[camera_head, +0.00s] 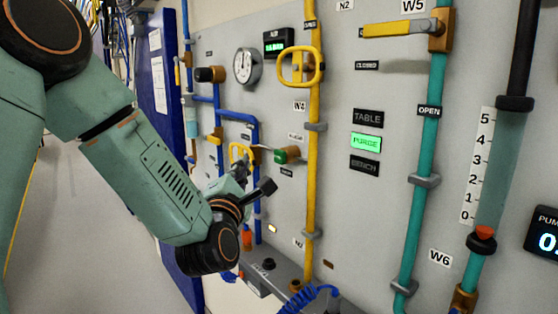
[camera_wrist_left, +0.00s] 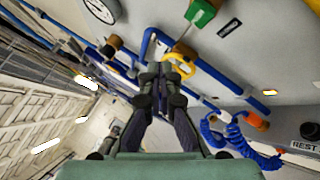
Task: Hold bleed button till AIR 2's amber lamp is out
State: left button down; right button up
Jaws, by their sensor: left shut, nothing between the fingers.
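My left gripper (camera_head: 243,165) reaches up toward the panel's blue pipes, by a yellow handle loop. In the left wrist view its fingers (camera_wrist_left: 161,72) are together and empty, with the tips in front of a blue pipe and the yellow handle (camera_wrist_left: 190,65). I cannot tell whether the tips touch anything. A small amber lamp (camera_head: 272,229) glows low on the panel, right of the gripper; it also shows lit in the left wrist view (camera_wrist_left: 270,92). I cannot read its label. I cannot make out the bleed button; the fingers may hide it. My right gripper is not in view.
A green-and-brass valve (camera_head: 287,155) sits just right of the gripper. A yellow pipe (camera_head: 313,190) with a yellow handle runs beyond it. A round gauge (camera_head: 247,67) is above. A grey ledge (camera_head: 285,280) with a coiled blue hose (camera_head: 310,300) juts out below.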

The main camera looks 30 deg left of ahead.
aim_at(280, 157)
pick_arm(q)
jog(key=w+d+b, duration=0.1)
jog(key=w+d, duration=0.1)
jog(key=w, duration=0.4)
jog(key=shift+d, duration=0.2)
dwell(0.5)
jog(key=shift+a+f, duration=0.15)
jog(key=shift+a, duration=0.05)
jog(key=shift+d, duration=0.2)
jog(key=shift+w+a, duration=0.15)
dwell(0.3)
jog(key=shift+w+d+b, duration=0.25)
jog(key=shift+w+b, duration=0.05)
jog(key=shift+b, duration=0.05)
jog(key=shift+a, duration=0.1)
